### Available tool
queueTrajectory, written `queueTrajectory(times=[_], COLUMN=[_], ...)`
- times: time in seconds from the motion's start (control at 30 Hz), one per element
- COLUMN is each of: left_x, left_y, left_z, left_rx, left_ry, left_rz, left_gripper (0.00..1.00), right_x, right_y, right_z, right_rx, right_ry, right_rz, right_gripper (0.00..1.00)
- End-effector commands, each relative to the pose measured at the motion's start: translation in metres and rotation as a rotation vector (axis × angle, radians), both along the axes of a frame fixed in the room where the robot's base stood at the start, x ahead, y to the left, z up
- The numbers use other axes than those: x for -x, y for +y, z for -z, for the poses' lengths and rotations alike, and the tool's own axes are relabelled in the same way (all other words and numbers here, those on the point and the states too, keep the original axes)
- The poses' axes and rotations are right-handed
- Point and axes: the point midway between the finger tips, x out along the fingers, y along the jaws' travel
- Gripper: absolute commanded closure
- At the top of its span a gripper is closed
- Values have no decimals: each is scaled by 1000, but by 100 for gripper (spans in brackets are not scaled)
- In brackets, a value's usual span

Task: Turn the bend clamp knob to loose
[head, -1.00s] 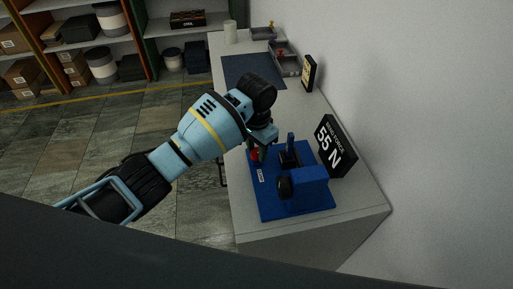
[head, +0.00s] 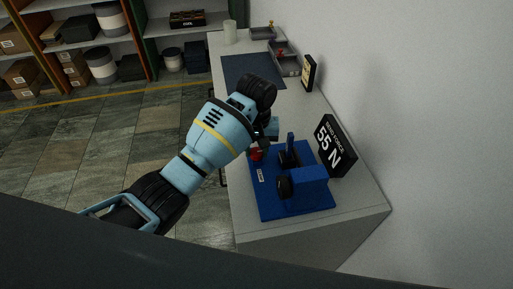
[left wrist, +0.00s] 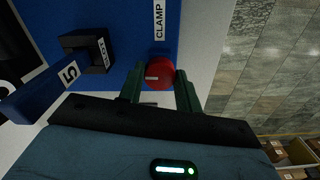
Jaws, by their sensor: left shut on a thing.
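The red clamp knob (left wrist: 160,70) sits beside the white "CLAMP" label on the blue press base. It has a small pale mark on its face, and it also shows in the head view (head: 256,155). My left gripper (left wrist: 159,78) has its two green fingers on either side of the knob and is shut on it. In the head view the wrist partly hides the fingers. The blue bend press (head: 310,190) stands on the bench with a dark round part at its front. My right gripper is not in view.
A black "BEND FORCE 55 N" display (head: 336,146) stands behind the press, near the wall. A dark mat (head: 250,70) and grey trays (head: 290,66) lie farther along the bench (head: 290,108). Shelves with boxes stand across the floor.

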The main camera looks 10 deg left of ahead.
Motion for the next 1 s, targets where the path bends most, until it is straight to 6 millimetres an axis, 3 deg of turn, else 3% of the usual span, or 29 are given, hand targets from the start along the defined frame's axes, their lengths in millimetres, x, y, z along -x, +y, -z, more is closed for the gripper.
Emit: queueTrajectory(times=[0.63,0.67,0.8,1.0], left_x=[-1,-1,-1,0], left_y=[0,0,0,0], left_z=[-2,-2,-2,-1], left_rx=[0,0,0,0], left_ry=[-5,-5,-4,-2], left_rz=[-55,-55,-54,-53], left_gripper=[89,65,47,44], right_x=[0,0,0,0], right_y=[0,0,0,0], right_z=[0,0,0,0], right_rx=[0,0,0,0], right_ry=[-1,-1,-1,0], right_rz=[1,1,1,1], right_gripper=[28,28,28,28])
